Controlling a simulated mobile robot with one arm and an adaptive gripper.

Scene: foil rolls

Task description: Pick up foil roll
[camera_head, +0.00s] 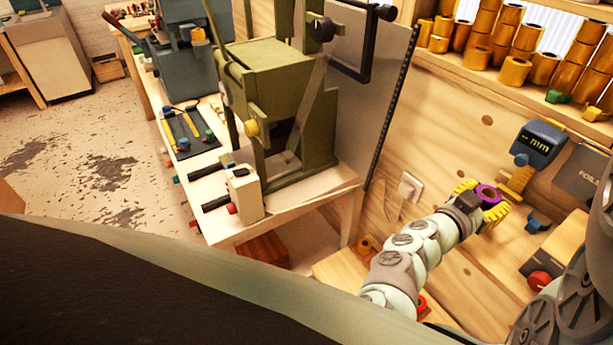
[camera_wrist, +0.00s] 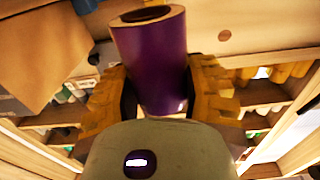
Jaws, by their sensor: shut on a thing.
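A purple foil roll (camera_wrist: 152,62) with a hollow core is held between the two yellow fingers of my gripper (camera_wrist: 158,92) in the wrist view. The fingers press on its sides, and the lower end of the roll is partly hidden by my gripper's body. In the head view the purple roll (camera_head: 488,194) shows as a small ring at the end of my arm. My yellow gripper (camera_head: 484,203) is around it, in front of the wooden wall panel. Whether the roll touches anything else cannot be told.
Several gold rolls (camera_head: 515,70) stand on a wooden shelf (camera_head: 480,75) at the upper right. A blue gauge marked "mm" (camera_head: 540,142) stands to the right of my gripper. A green machine (camera_head: 275,95) sits on the workbench (camera_head: 285,213) at the left. Open floor (camera_head: 100,150) lies further left.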

